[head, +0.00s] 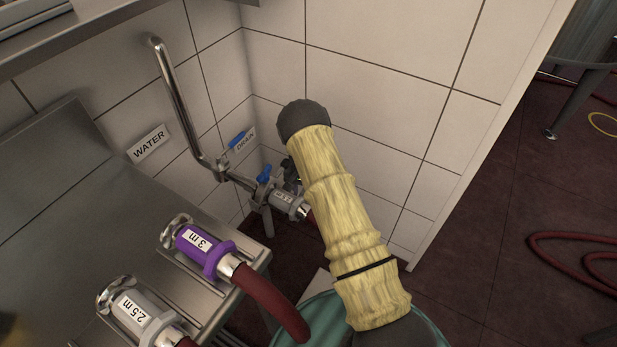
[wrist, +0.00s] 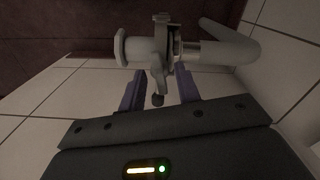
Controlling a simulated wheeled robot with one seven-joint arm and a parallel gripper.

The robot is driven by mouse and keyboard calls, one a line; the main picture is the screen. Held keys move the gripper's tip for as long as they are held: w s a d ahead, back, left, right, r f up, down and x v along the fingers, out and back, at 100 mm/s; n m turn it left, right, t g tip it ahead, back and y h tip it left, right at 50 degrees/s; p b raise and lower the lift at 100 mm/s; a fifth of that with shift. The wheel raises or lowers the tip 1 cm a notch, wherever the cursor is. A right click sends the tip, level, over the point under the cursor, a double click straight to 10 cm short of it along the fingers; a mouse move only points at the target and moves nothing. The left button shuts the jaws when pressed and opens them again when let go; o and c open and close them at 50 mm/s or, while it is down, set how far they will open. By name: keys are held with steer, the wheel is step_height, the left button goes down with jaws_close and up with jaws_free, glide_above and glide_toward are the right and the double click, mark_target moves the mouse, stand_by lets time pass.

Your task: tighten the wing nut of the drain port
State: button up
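In the wrist view, a grey pipe (wrist: 225,52) with a flanged end (wrist: 121,47) carries a clamp (wrist: 161,45). A threaded-looking stem ending in a small dark knob (wrist: 157,99), apparently the wing nut side, points towards my palm. My gripper (wrist: 160,90) has its two purple fingers apart, one on either side of this stem; I see gaps beside the knob and no clear contact.
A blue-handled valve (head: 263,174) with a grey coupling (head: 286,204) is left of my arm. A steel shelf holds a purple 3 m coupling (head: 203,246) and a grey 2.5 m coupling (head: 140,315). A red hose (head: 270,300) hangs nearby.

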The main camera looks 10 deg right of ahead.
steer(key=n+b, duration=0.1)
steer(key=n, duration=0.3)
steer(key=shift+f+b, duration=0.1)
steer(key=shift+b, duration=0.2)
steer(key=n+b, duration=0.2)
steer(key=n, duration=0.2)
step_height(320, 180, up, 18)
steer(key=p, duration=0.4)
steer(key=s+r+m+t, duration=0.1)
steer(key=s+r, duration=0.9)
steer(key=s, duration=0.3)
steer(key=shift+s+d+r, duration=0.15)
steer(key=shift+s+d, duration=0.05)
steer(key=shift+s, duration=0.15)
steer(key=s+r+m+t+p, duration=0.15)
steer(key=s+r, duration=0.25)
steer(key=s, duration=1.1)
steer(key=w+p+v, duration=0.2)
steer(key=p+v, duration=1)
steer(key=w+r+p+v, duration=0.1)
steer(key=w+p+v, duration=0.2)
steer(key=p+v, duration=1)
steer(key=shift+w, duration=0.55)
